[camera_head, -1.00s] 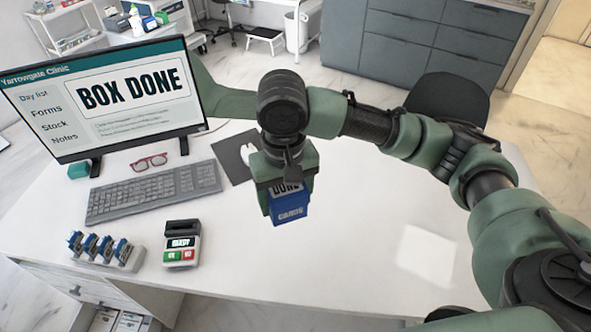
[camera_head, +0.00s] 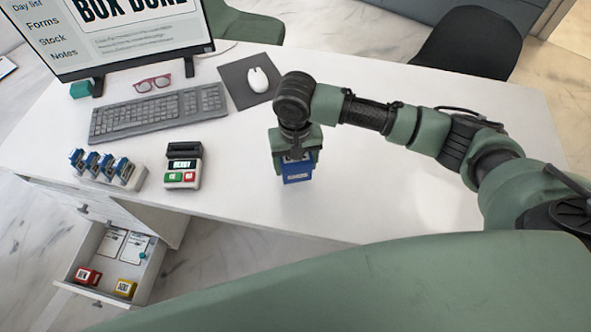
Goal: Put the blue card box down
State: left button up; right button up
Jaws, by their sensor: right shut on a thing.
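The blue card box (camera_head: 297,174) is small, with a white label on its lower front. My right gripper (camera_head: 294,157) is shut on it from above and hides its upper part. The box is over the white desk (camera_head: 400,193), near the front edge and right of the card terminal. I cannot tell whether its base touches the desk top. My left gripper is not in view.
A terminal reading READY (camera_head: 183,166), a rack of blue-topped stamps (camera_head: 107,168), a keyboard (camera_head: 158,113), red glasses (camera_head: 153,83) and a mouse (camera_head: 259,80) stand left. An open drawer (camera_head: 108,262) holds red and yellow boxes. The desk right of the box is clear.

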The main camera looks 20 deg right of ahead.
aim_at(296, 173)
notch_tip(296, 173, down, 4)
jog(key=shift+r, duration=0.15)
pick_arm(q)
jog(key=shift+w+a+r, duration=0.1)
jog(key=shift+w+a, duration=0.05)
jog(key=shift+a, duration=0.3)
pick_arm(e)
jog(key=shift+f, duration=0.3)
jog(key=o, duration=1.6)
jog(key=shift+f, duration=0.15)
notch_tip(296, 173, up, 12)
jog(key=shift+r+b, duration=0.2)
jog(key=shift+b, duration=0.15)
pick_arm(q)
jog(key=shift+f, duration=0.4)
